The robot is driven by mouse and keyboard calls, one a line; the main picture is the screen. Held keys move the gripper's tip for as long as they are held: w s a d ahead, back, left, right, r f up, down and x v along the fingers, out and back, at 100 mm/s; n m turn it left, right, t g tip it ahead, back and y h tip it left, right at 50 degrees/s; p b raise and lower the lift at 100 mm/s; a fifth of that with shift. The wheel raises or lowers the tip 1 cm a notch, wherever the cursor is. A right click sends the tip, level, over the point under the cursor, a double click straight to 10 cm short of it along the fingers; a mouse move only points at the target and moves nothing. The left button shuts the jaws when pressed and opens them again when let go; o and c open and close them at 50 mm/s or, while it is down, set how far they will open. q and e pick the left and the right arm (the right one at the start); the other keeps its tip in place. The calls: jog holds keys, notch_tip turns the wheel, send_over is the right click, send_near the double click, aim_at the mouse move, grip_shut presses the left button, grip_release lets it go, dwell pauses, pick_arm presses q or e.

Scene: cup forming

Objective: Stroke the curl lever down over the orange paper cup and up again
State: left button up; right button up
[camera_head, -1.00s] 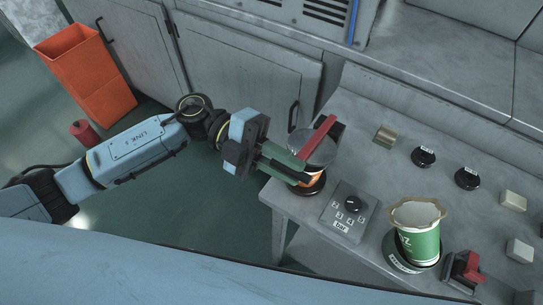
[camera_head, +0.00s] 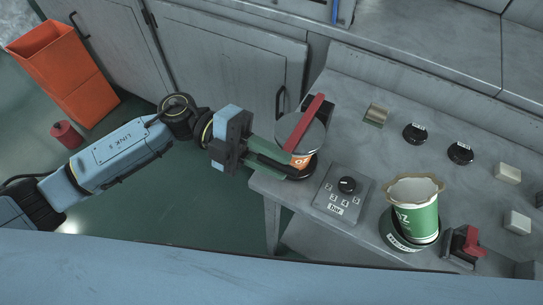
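The orange paper cup (camera_head: 300,161) stands in a dark round holder at the left end of the bench, mostly hidden under a round metal disc (camera_head: 316,136). The red curl lever (camera_head: 304,122) slants across the disc, its near end beside my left fingertips. My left gripper (camera_head: 286,163) reaches in from the left at the cup's left side. Its green and dark fingers overlap the lever's end and the cup, so their closing and any hold on the lever are unclear. My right gripper is not in view.
A dial plate (camera_head: 340,205) sits right of the cup. A green cup with a wavy rim (camera_head: 415,218) stands in a dark holder, with a red clamp (camera_head: 470,240) beside it. Black knobs (camera_head: 415,134) and pale blocks (camera_head: 507,172) line the back. An orange bin (camera_head: 65,70) stands on the floor.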

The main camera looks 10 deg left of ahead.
pick_arm(q)
jog(key=shift+o, duration=1.4)
jog(key=v, duration=0.7)
jog(key=shift+a+b, duration=0.25)
jog(key=shift+b, duration=0.05)
jog(key=shift+w, duration=0.15)
